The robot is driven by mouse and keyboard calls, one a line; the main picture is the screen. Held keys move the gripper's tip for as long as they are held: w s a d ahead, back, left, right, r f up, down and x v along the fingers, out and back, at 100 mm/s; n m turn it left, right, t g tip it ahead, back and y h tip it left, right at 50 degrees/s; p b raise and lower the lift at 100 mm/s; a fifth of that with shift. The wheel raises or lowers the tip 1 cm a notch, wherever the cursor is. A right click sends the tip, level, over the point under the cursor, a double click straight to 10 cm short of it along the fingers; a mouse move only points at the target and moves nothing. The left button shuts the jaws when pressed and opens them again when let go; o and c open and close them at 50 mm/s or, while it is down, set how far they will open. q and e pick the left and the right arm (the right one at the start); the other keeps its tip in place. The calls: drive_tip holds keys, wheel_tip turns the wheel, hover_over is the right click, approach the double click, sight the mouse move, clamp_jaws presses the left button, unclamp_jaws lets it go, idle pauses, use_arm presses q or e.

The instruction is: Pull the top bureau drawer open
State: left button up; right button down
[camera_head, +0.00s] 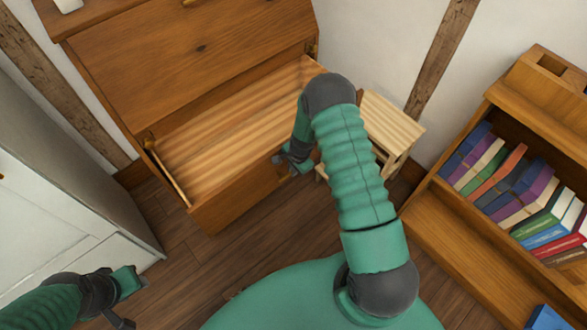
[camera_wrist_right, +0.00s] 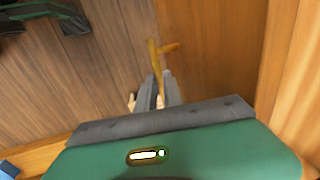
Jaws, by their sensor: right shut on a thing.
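The wooden bureau (camera_head: 180,60) stands at the upper left of the head view. Its drawer (camera_head: 225,120) stands well out from the body, with a bare slatted inside and its front panel (camera_head: 240,198) facing me. My right gripper (camera_head: 290,161) is at the right part of that front, partly hidden by my own arm. In the right wrist view my right gripper (camera_wrist_right: 160,90) is shut on a slim brown drawer handle (camera_wrist_right: 153,55). My left gripper (camera_head: 128,300) is open and empty over the floor at lower left, apart from the bureau.
A small light wooden stool (camera_head: 395,125) stands right of the drawer, close to my right arm. A bookcase (camera_head: 450,215) with several books is at the right. A white cabinet (camera_head: 65,205) is at the left. Dark floorboards (camera_head: 170,250) are clear before the drawer.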

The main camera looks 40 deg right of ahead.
use_arm(q)
drive_tip(key=shift+s, duration=0.4)
use_arm(e)
drive_tip(key=shift+s+d, duration=0.1)
drive_tip(key=shift+s, duration=0.25)
drive_tip(key=c, duration=1.5)
unclamp_jaws()
use_arm(q)
drive_tip(key=shift+w, duration=0.1)
